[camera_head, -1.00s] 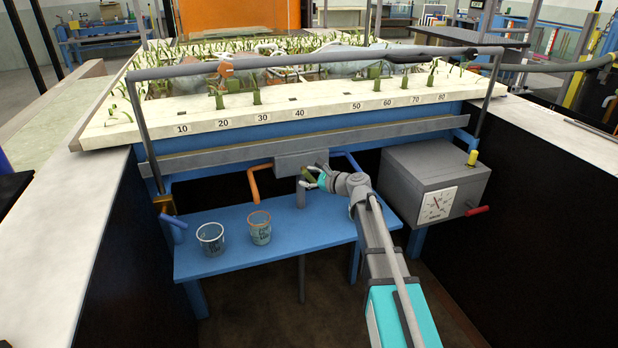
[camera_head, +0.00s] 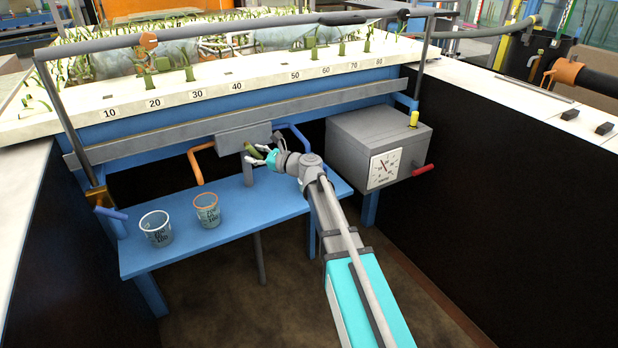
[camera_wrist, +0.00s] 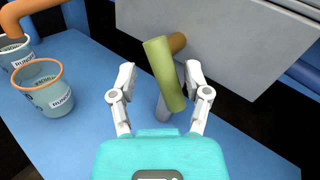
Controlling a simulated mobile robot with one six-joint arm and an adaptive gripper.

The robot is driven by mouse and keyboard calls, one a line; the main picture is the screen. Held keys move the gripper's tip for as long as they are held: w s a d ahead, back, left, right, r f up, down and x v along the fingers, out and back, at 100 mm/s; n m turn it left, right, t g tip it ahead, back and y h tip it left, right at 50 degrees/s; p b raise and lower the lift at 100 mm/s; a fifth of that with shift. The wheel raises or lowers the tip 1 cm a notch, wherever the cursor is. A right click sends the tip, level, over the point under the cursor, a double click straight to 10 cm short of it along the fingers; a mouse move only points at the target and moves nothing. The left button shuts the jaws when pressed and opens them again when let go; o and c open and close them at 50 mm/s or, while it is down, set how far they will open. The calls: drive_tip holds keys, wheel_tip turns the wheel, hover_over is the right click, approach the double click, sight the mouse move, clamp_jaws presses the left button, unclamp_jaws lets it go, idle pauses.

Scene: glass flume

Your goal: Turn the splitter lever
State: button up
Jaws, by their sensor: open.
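The splitter lever has a green grip (camera_head: 253,152) on the front of the grey splitter box (camera_head: 243,138), under the flume bed. In the wrist view the lever (camera_wrist: 164,74) is tilted, its top leaning left, with a short brown shaft behind it. My gripper (camera_head: 262,158) is at the lever with its jaws open. In the wrist view its two pale fingers (camera_wrist: 160,76) stand on either side of the green grip, with a visible gap on the left. The right finger is close to the grip; I cannot tell whether it touches.
An orange pipe (camera_head: 195,165) and a blue pipe (camera_head: 296,133) leave the box's sides. Two cups, one white-rimmed (camera_head: 156,229) and one orange-rimmed (camera_head: 207,211), stand on the blue shelf (camera_head: 250,222). A grey gauge box (camera_head: 378,138) with a red handle is right of my arm.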

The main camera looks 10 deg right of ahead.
drive_tip(key=v, duration=1.2)
drive_tip(key=s+a+r+n+g+h+p, duration=0.1)
drive_tip(key=s+a+n+g+h+p, duration=0.15)
drive_tip(key=s+n+g+p, duration=0.35)
drive_tip(key=s+a+r+n+g+h+p, duration=0.1)
drive_tip(key=s+a+r+n+h+p, duration=0.2)
drive_tip(key=n+p, duration=0.6)
drive_tip(key=s+d+r+n+g+h+p, duration=0.3)
drive_tip(key=s+d+r+n+h+p, duration=0.3)
drive_tip(key=s+p, duration=0.4)
drive_tip(key=d+n+h+p, duration=0.1)
drive_tip(key=h+p, duration=0.1)
drive_tip(key=p, duration=0.1)
drive_tip(key=shift+n+g, duration=0.3)
